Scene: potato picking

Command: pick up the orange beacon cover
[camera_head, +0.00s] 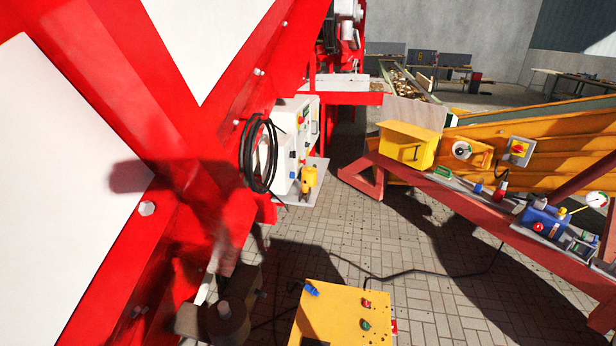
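I cannot make out an orange beacon cover for certain in the head view. A small yellow-orange object (308,181) stands on a light ledge beside the white control box; it is too small to identify. Neither of my grippers can be made out. A dark, partly blurred shape is at the bottom left in shadow, and I cannot tell what it is.
A large red machine frame (105,95) with white panels fills the left. A white control box (291,140) with a coiled black cable (261,155) is beside it. A yellow box (343,312) with buttons stands low in front. An orange conveyor (570,145) is right. Paved floor (425,290) lies between.

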